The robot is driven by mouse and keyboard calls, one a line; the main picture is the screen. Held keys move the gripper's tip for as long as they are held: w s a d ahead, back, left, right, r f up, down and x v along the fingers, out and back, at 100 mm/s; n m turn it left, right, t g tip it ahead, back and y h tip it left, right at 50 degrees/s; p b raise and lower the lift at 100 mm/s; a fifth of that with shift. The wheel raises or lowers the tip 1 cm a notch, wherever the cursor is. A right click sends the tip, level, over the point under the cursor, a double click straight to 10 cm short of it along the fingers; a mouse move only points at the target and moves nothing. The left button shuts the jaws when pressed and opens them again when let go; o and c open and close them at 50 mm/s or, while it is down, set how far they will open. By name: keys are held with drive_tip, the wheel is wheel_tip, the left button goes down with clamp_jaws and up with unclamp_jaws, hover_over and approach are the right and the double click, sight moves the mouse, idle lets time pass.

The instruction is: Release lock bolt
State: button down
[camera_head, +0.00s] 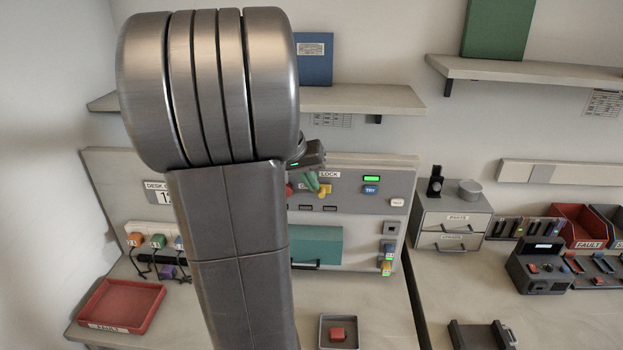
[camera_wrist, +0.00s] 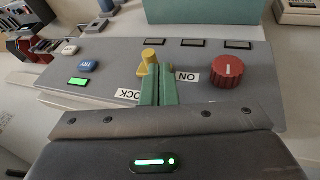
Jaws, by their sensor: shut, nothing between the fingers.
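The yellow lock bolt (camera_wrist: 150,60) stands on the grey panel face, between the LOCK and ON labels in the wrist view. In the head view it shows as a small yellow piece (camera_head: 326,190) right of the fingers. My gripper (camera_wrist: 156,77) has green fingers that are shut together and empty. The fingertips are right beside the bolt; I cannot tell whether they touch it. In the head view my gripper (camera_head: 312,180) is at the panel, partly behind my arm. The fingers hide part of the bolt's base and of the LOCK label.
A red knob (camera_wrist: 228,72) sits beside the bolt. A blue TRY button (camera_head: 371,190), a lit green lamp (camera_head: 371,179) and a white button (camera_head: 397,202) are on the panel's right. A teal drawer (camera_head: 316,245) is below. A red tray (camera_head: 122,304) lies at the left.

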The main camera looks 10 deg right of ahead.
drive_tip(key=shift+d+f, duration=0.1)
drive_tip(key=shift+d, duration=0.05)
drive_tip(key=d, duration=0.1)
drive_tip(key=s+d, duration=0.1)
drive_tip(key=d, duration=0.1)
drive_tip(key=shift+d, duration=0.2)
idle(0.5)
